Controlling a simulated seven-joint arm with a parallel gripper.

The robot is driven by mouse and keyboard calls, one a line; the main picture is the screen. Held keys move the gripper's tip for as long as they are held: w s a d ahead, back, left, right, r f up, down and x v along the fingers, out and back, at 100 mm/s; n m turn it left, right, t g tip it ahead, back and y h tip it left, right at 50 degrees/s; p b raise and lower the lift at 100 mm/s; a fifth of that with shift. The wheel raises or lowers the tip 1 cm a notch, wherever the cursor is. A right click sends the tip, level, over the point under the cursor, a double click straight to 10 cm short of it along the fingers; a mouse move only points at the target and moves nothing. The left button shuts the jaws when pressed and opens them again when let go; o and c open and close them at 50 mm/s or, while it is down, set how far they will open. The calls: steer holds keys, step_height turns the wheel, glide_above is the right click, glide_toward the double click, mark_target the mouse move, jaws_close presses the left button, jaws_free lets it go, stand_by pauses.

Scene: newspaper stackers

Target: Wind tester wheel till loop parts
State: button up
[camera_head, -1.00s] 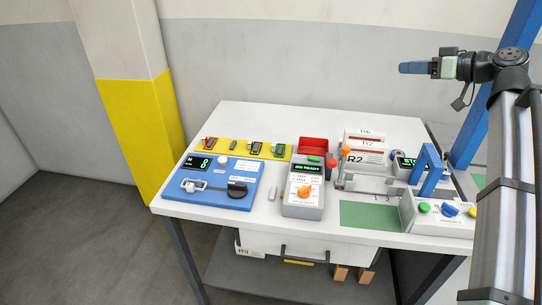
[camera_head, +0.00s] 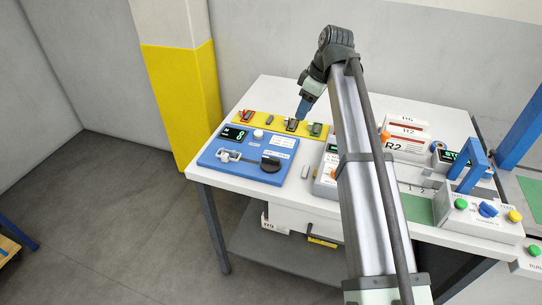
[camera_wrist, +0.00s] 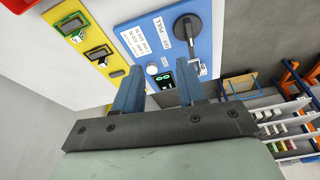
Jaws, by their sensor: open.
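The blue tester (camera_head: 218,150) lies on the left of the white table, with a display (camera_head: 235,133) reading 8. Its black wheel (camera_head: 271,164) with a handle is at the lower right of the panel; in the wrist view the black wheel (camera_wrist: 187,27) is at the top. A pale metal clamp part (camera_head: 230,156) sits at the panel's left; the loop itself is too small to make out. My gripper (camera_head: 301,119) is open and empty, apart from the wheel, above the right part of a yellow strip behind the tester. Its blue fingers (camera_wrist: 160,88) show apart in the wrist view.
The yellow strip (camera_head: 262,121) carries several small parts. A grey device with an orange knob is partly hidden behind my arm. A control box (camera_head: 480,215) with green, blue and yellow knobs stands at the right. A white knob (camera_head: 258,134) rises beside the display.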

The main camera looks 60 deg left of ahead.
mark_target(271, 158)
steer(key=s+a+f+n+t+h, duration=0.2)
steer(key=s+f+h, duration=0.1)
steer(key=s, duration=0.7)
step_height(271, 158, down, 14)
steer(key=shift+w+a+r, duration=0.1)
steer(key=shift+w+r, duration=0.05)
steer(key=shift+r, duration=0.05)
jaws_close()
stand_by(0.4)
